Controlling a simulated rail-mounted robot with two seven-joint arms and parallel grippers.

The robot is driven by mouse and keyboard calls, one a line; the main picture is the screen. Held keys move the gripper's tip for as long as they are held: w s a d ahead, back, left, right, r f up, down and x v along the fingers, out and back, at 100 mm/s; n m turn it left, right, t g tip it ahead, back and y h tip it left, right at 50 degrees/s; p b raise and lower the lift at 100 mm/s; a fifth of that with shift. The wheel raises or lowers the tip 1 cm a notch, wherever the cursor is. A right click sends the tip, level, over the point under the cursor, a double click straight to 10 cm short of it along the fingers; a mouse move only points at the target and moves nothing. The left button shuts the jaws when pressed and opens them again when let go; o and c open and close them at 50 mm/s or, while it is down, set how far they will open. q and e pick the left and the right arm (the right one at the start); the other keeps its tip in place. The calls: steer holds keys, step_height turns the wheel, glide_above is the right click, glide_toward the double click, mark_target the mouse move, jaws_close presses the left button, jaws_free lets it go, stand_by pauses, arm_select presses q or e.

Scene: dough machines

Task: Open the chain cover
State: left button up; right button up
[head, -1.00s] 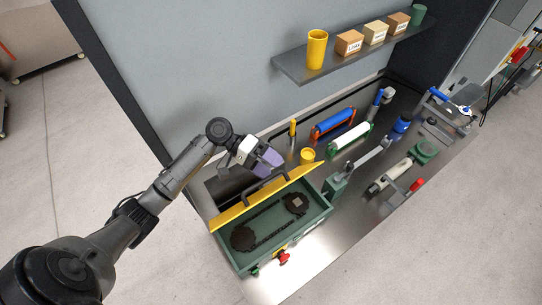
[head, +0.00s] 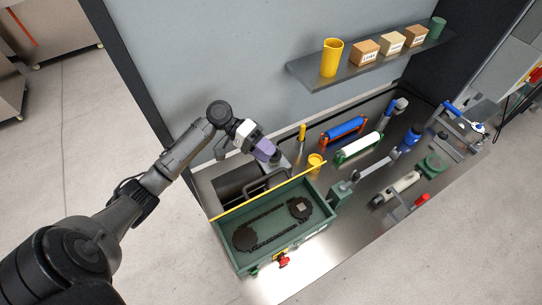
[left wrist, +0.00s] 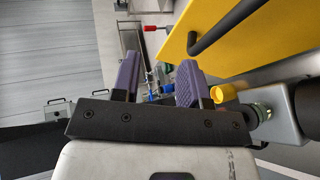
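The yellow chain cover (head: 240,207) stands raised along the back edge of the green box (head: 285,232), seen nearly edge-on in the head view. Its dark handle (head: 262,180) is on the far side. The box is open, showing a dark chain on two sprockets (head: 270,225). My left gripper (head: 274,158) is behind and above the cover's handle. In the left wrist view, its purple fingers (left wrist: 158,80) are apart with nothing between them. There the yellow cover (left wrist: 265,40) and black handle (left wrist: 228,28) are to the right, apart from the fingers. My right gripper is out of view.
A red knob (head: 282,261) is on the box front. A yellow cup (head: 316,161), blue roller (head: 344,129) and white roller (head: 358,147) stand to the right on the metal counter. A shelf (head: 375,67) with boxes and cups hangs on the wall behind.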

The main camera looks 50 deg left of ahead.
arm_select(q)
steer(key=p+v, duration=0.1)
steer(key=v, duration=0.8)
steer(key=shift+a+f, duration=0.25)
steer(key=shift+a, duration=0.3)
stand_by(0.3)
